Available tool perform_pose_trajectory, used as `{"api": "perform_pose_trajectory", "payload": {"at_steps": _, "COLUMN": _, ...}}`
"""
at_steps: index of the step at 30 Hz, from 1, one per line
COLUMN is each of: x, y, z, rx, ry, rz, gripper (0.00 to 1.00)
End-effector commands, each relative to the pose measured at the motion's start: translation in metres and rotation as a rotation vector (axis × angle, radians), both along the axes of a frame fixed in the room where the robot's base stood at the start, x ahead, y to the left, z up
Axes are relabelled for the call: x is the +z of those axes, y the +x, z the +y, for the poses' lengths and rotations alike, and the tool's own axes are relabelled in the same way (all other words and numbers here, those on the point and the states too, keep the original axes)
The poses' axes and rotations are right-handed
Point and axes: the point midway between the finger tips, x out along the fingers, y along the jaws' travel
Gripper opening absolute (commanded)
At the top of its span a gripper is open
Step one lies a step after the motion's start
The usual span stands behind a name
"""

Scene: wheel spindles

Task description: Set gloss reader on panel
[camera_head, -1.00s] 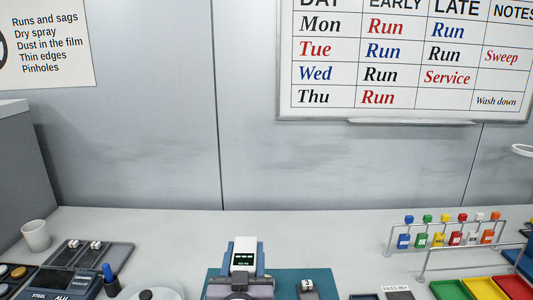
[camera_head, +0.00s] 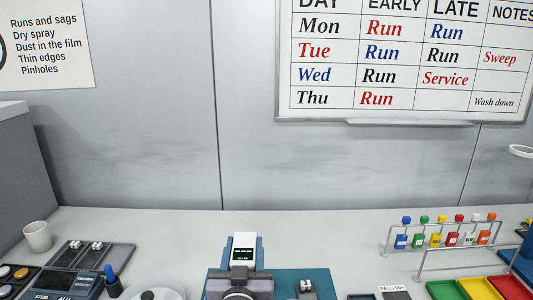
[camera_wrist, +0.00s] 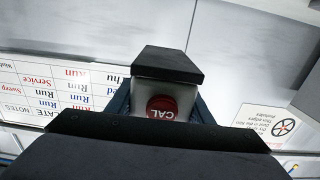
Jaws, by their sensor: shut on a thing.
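The gloss reader (camera_head: 243,251) is a white and blue device with a small dark display showing green marks. It is near the bottom centre of the head view. My gripper (camera_head: 240,291) is in front of it, cut by the lower edge. In the wrist view my gripper (camera_wrist: 165,92) has two dark fingers shut on the reader, whose red CAL button (camera_wrist: 162,108) shows between them. A teal flat surface (camera_head: 279,275) lies beneath and behind the reader; I cannot tell if this is the panel. The reader's underside is hidden, so contact cannot be told.

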Motion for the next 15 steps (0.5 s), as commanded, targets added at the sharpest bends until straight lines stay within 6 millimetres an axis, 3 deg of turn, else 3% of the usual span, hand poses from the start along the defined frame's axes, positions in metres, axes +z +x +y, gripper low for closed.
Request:
{"api": "perform_pose_trajectory", "payload": {"at_steps": 7, "x": -0.011, "y": 0.0, "z": 0.0, "rx": 0.0, "ry": 0.001, "rz": -0.003, "gripper": 0.04}}
{"api": "perform_pose_trajectory", "payload": {"at_steps": 15, "x": -0.043, "y": 0.0, "z": 0.0, "rx": 0.0, "ry": 0.003, "rz": -0.005, "gripper": 0.04}}
